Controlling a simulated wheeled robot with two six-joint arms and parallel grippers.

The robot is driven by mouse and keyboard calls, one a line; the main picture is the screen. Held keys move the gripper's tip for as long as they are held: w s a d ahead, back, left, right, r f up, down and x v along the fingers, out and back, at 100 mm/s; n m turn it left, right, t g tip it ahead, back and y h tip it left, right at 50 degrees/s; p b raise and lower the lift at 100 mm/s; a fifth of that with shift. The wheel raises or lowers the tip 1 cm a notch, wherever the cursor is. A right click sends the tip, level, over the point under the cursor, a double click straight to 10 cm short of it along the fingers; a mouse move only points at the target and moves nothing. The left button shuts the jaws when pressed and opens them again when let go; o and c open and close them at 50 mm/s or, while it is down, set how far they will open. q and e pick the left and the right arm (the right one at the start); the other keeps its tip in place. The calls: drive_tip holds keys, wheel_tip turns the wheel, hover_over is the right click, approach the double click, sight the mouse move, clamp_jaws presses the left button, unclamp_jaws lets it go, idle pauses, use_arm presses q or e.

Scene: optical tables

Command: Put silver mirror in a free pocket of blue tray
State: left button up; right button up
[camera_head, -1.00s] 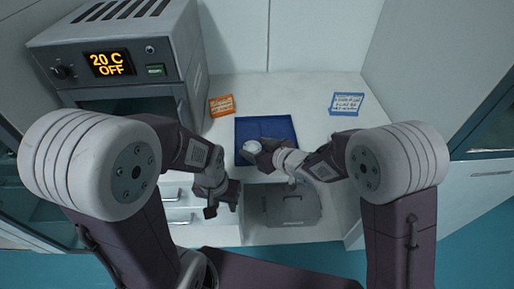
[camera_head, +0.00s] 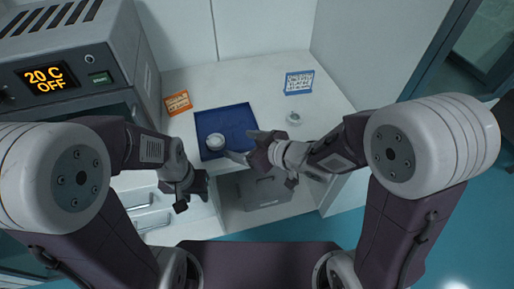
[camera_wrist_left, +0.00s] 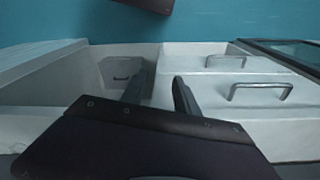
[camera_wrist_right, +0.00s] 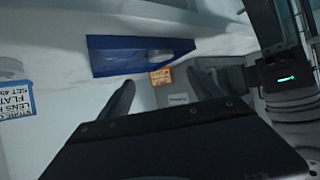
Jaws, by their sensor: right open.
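The blue tray (camera_head: 238,118) lies on the white worktop. A pale silvery round piece (camera_head: 215,142) sits in its front left part; it also shows in the right wrist view (camera_wrist_right: 155,55). Another small pale round piece (camera_head: 293,118) stands on the worktop to the right of the tray. I cannot tell for sure which one is the silver mirror. My right gripper (camera_head: 245,146) is open and empty by the tray's front right corner, apart from both pieces. My left gripper (camera_head: 191,199) is open and empty in front of the worktop, above the drawers.
An orange card (camera_head: 177,102) stands behind the tray to the left, a blue-edged card (camera_head: 299,83) to the right. An oven reading 20 C OFF (camera_head: 65,75) stands at the left. Drawers (camera_wrist_left: 240,62) lie below the worktop. The worktop's right part is largely clear.

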drive_tip(key=d+f+m+h, duration=0.1)
drive_tip(key=d, duration=0.2)
drive_tip(key=w+d+f+m+h, duration=0.1)
drive_tip(key=d+h, duration=0.1)
drive_tip(key=d, duration=0.1)
drive_tip(key=w+d+f+m+h, duration=0.1)
drive_tip(key=d, duration=0.2)
drive_tip(key=shift+w+d+f+t+h, duration=0.2)
drive_tip(key=shift+d+f+t+h, duration=0.1)
drive_tip(key=shift+d+f+h, duration=0.1)
drive_tip(key=s+d+f+m+g+h, duration=0.35)
drive_tip(key=s+d+m, duration=0.2)
drive_tip(key=d, duration=0.55)
drive_tip(key=s+d+f+m+g, duration=0.1)
drive_tip(key=s+m+g, duration=0.1)
drive_tip(key=s, duration=0.6)
drive_tip(key=shift+s+d+f+g+h, duration=0.15)
drive_tip(key=shift+f+g+h, duration=0.3)
drive_tip(key=shift+g, duration=0.3)
drive_tip(key=shift+r, duration=0.15)
